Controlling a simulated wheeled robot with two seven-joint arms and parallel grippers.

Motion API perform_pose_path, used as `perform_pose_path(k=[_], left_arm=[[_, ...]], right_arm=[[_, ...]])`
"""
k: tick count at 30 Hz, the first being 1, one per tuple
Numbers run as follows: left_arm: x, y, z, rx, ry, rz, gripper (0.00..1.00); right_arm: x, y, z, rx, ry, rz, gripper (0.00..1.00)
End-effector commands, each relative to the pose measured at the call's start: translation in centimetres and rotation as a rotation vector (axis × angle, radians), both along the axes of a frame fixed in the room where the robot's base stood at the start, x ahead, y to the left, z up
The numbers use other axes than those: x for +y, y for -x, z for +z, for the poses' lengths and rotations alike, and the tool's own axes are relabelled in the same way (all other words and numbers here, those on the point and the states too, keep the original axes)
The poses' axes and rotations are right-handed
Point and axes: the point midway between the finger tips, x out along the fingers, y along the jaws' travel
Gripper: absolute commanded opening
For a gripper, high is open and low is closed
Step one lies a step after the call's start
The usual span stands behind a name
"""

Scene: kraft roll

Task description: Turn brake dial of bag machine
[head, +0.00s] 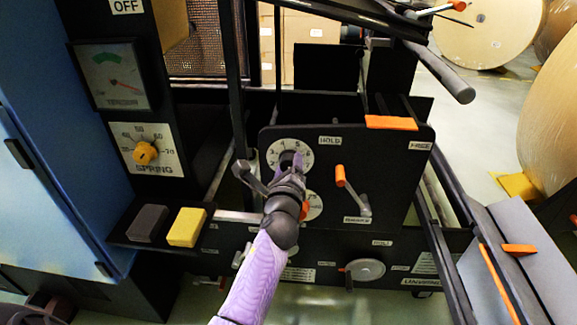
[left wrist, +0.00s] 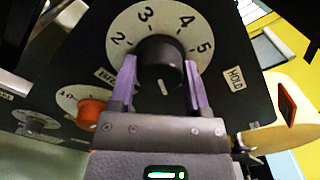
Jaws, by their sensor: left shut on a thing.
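The brake dial is a black knob on a round white plate (head: 306,150) with black numbers, on a black panel. In the left wrist view the knob (left wrist: 161,62) sits between the two purple fingers, with a pale pointer mark at its lower middle. The plate (left wrist: 130,22) shows the numbers 2, 3, 4 and 5. My left gripper (head: 289,163) is shut on the knob; it also shows in the left wrist view (left wrist: 159,85). In the head view the gripper and arm hide the lower part of the dial. My right gripper is not in view.
A second dial with an orange knob (left wrist: 90,112) is just below. An orange-handled crank (head: 352,190) stands out to the right on the panel (head: 395,175). Dark bars flank the panel.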

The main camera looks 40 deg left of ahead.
Motion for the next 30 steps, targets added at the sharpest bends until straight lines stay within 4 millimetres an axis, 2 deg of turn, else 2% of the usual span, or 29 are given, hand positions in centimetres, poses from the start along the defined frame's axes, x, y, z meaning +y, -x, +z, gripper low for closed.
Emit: perform_pose_path(k=[1,6,17,30], left_arm=[[-0.01,0.0,-0.01,0.0,0.0,0.0,0.39],[0.0,0.0,-0.01,0.0,0.0,0.0,0.03],[0.01,0.0,-0.04,-0.037,0.06,0.0,0.02],[0.01,0.02,-0.1,-0.228,0.376,0.001,0.02]], right_arm=[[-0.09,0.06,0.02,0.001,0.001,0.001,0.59],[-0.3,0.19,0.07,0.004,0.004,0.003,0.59],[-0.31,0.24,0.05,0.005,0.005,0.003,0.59],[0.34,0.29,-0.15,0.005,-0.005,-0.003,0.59]])
